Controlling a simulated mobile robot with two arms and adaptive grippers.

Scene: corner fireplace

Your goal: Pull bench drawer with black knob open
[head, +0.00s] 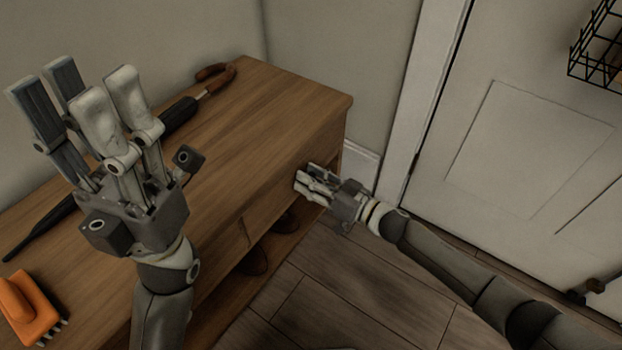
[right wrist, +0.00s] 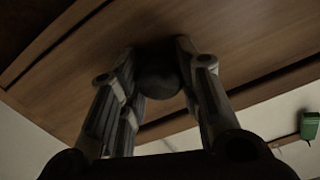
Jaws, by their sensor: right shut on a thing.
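The wooden bench (head: 240,140) stands against the wall in the head view, with its drawer front facing right and down. My right gripper (head: 308,184) is at the drawer front near the bench's far end. In the right wrist view, its fingers are on both sides of a round black knob (right wrist: 158,76) and shut on it. The wooden drawer front (right wrist: 225,45) fills the upper part of that view. In the head view the knob is hidden by the gripper. My left gripper (head: 90,100) is raised over the bench, fingers apart, open and empty.
An umbrella (head: 180,115) with a brown curved handle lies along the back of the bench top. An orange brush (head: 28,312) lies at the near left. A white door (head: 530,150) with a wire basket (head: 598,50) is at right. Wooden floor before the bench is clear.

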